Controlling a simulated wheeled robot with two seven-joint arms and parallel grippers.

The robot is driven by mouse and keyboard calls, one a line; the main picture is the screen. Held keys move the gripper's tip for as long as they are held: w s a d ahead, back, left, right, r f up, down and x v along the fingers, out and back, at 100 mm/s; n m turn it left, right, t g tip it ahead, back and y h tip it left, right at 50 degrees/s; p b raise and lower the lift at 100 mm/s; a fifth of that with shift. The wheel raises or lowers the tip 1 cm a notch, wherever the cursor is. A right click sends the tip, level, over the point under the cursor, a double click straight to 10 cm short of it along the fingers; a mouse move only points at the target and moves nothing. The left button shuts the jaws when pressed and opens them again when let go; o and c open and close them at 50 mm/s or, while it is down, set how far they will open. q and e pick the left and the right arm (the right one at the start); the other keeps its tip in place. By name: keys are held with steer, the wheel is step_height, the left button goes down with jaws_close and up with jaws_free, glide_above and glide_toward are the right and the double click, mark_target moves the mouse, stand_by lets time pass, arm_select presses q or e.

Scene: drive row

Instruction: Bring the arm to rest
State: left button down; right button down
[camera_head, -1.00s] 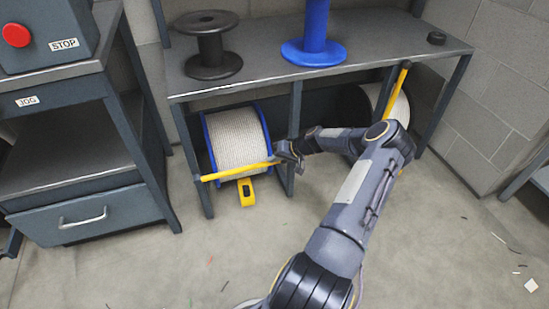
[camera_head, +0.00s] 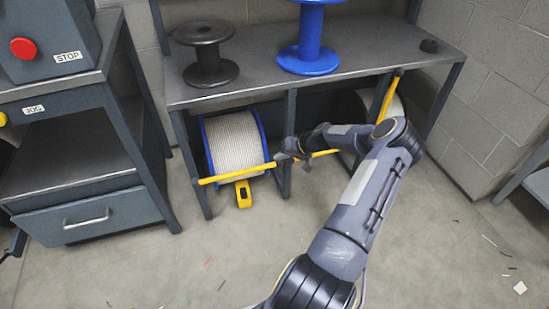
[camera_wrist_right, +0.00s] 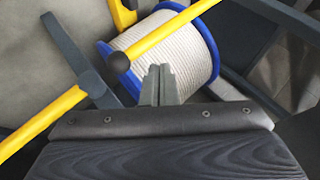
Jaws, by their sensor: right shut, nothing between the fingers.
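My right arm reaches from the bottom of the head view toward the shelf unit. Its gripper (camera_head: 284,155) is near a yellow bar (camera_head: 232,174) across the front of the lower shelf. In the right wrist view the gripper fingers (camera_wrist_right: 159,84) are shut with nothing between them. Behind them are the yellow bar (camera_wrist_right: 158,36) with its black knob and a blue-rimmed reel of pale rope (camera_wrist_right: 184,48). I cannot tell whether the fingers touch the bar. My left gripper is not in view.
A drawer bench (camera_head: 90,222) stands left. The floor at front left is mostly clear.

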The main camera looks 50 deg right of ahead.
steer(key=s+r, duration=0.1)
steer(key=s+d+r+p, duration=0.1)
steer(key=s, duration=0.1)
steer(key=s+d, duration=0.1)
steer(key=shift+s+d+r, duration=0.2)
steer(key=shift+r, duration=0.2)
steer(key=w+a+r+n+g, duration=0.2)
steer(key=a+r+n, duration=0.1)
steer(key=a+r, duration=0.65)
steer(key=w+a+r+n+g, duration=0.2)
steer(key=a+r, duration=0.5)
steer(key=a, duration=0.6)
steer(key=s+a+r+n, duration=0.1)
steer(key=s+a+r, duration=0.7)
steer(key=a, duration=0.2)
steer(key=s+a+t, duration=0.1)
steer(key=s+a, duration=0.7)
steer(key=s, duration=0.5)
step_height(320, 180, up, 33)
steer(key=p, duration=3.3)
steer(key=shift+a+n+y, duration=0.3)
steer(key=shift+a, duration=0.05)
